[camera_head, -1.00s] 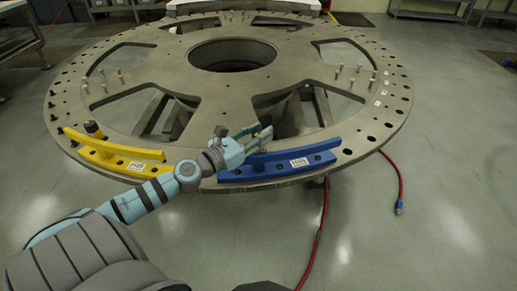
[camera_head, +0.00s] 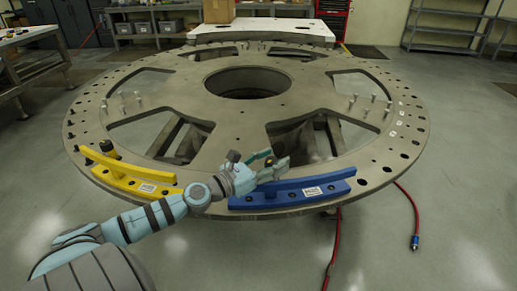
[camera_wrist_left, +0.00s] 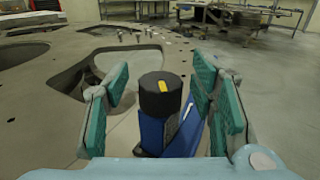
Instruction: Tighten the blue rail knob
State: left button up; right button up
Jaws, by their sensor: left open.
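The blue rail (camera_head: 270,199) lies on the near edge of the round turret plate (camera_head: 222,125). Its black knob (camera_wrist_left: 160,93) has a yellow mark on top and stands upright at the rail's near end in the left wrist view. The lower part of the knob's mount is partly hidden. My right gripper is not in view.
A yellow rail (camera_head: 125,182) with a black knob (camera_head: 107,148) lies to the left on the plate. Metal pins (camera_head: 372,105) stand up on the plate's right side. A red hose (camera_head: 408,205) hangs past the right edge. The plate has large openings.

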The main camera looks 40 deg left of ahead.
pick_arm(q)
jog(key=n+y+p, duration=0.1)
jog(key=y+p, duration=0.1)
jog(key=p, duration=0.1)
jog(key=r+n+y+p, duration=0.1)
jog(key=n+y+p, duration=0.1)
jog(key=y+p, duration=0.1)
jog(key=n+y+p, duration=0.1)
jog(key=y+p, duration=0.1)
jog(key=p, duration=0.3)
jog(key=shift+d+r+n, duration=0.2)
jog(key=shift+r+n, duration=0.05)
jog(key=shift+n, duration=0.15)
jog(key=s, duration=0.1)
jog(key=s+f+b, duration=0.1)
jog(key=shift+s+d+f+b, duration=0.15)
jog(key=shift+s+d+b, duration=0.15)
jog(key=shift+s, duration=0.1)
jog(key=b+v, duration=0.3)
jog(key=v, duration=0.9)
notch_tip(320, 180, down, 26)
jog(key=s+m+g+h+b, duration=0.1)
jog(key=m+g+b, duration=0.3)
jog(key=m, duration=1.3)
jog(key=shift+s+a+b, duration=0.2)
jog(key=shift+s+b, duration=0.1)
jog(key=shift+s, duration=0.25)
jog(key=shift+f, duration=0.1)
